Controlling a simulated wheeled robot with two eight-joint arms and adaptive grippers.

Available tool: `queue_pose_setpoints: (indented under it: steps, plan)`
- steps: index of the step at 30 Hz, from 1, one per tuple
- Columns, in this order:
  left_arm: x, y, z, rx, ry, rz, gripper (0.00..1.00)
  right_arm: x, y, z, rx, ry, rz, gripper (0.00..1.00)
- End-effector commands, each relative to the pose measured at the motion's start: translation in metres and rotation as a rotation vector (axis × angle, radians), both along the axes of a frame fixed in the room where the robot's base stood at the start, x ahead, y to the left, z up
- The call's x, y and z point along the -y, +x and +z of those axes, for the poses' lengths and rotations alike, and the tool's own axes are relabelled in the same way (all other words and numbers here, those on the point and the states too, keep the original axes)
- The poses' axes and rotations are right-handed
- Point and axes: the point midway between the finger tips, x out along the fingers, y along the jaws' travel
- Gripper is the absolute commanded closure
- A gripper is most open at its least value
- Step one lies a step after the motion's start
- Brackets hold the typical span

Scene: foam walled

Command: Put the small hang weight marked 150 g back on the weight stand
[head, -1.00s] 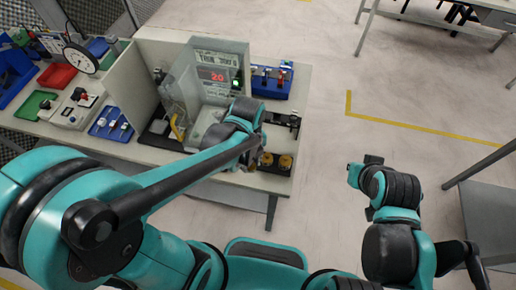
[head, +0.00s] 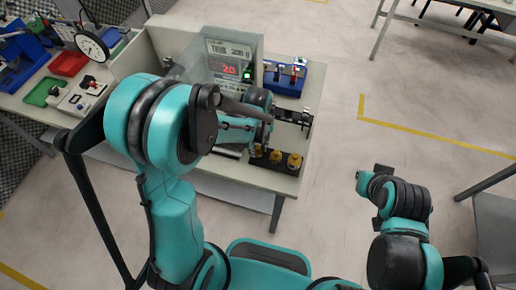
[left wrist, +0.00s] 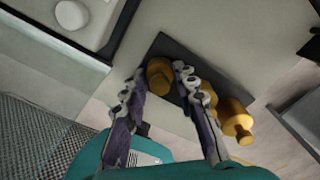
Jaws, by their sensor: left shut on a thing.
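In the left wrist view, my left gripper (left wrist: 159,72) is shut on a small brass weight (left wrist: 158,80). The weight is over the left end of the dark weight stand (left wrist: 183,52); I cannot tell whether it touches the stand. Two more brass weights (left wrist: 207,93) (left wrist: 236,117) are on the stand to its right, partly behind a finger. In the head view, the held weight (head: 258,150) is at the left of the row at the bench's front edge, below my left gripper. No marking is legible. My right gripper (head: 374,176) hangs over open floor; its jaws are unclear.
A display box with a red readout (head: 228,68) and a clear panel stand behind my left arm. A blue tray (head: 285,78) is at the back right.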

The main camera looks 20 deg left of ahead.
Motion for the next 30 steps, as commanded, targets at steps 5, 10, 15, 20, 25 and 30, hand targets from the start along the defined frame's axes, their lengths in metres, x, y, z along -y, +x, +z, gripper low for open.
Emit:
queue_pose_setpoints:
  steps: [5,10,15,20,25,30]
  plan:
    - [0.000,0.000,-0.002,0.000,0.000,0.000,1.00,0.000,0.000,-0.002,0.000,0.000,0.000,1.00]
    - [0.000,0.000,-0.002,0.000,0.000,0.000,0.51,0.000,0.000,-0.002,0.000,0.000,0.000,1.00]
    - [0.000,0.000,-0.002,0.000,0.000,0.000,0.51,0.000,0.000,-0.002,0.000,0.000,0.000,1.00]
    - [0.000,0.000,0.001,0.000,0.000,0.000,0.51,0.000,0.000,0.000,0.000,0.000,0.000,1.00]
    - [0.000,0.000,0.025,0.000,0.000,0.000,0.51,0.000,0.000,0.010,0.000,0.000,0.000,1.00]
    - [0.000,-0.001,0.065,0.000,0.000,0.000,0.51,0.000,0.000,0.023,0.000,0.000,0.000,1.00]
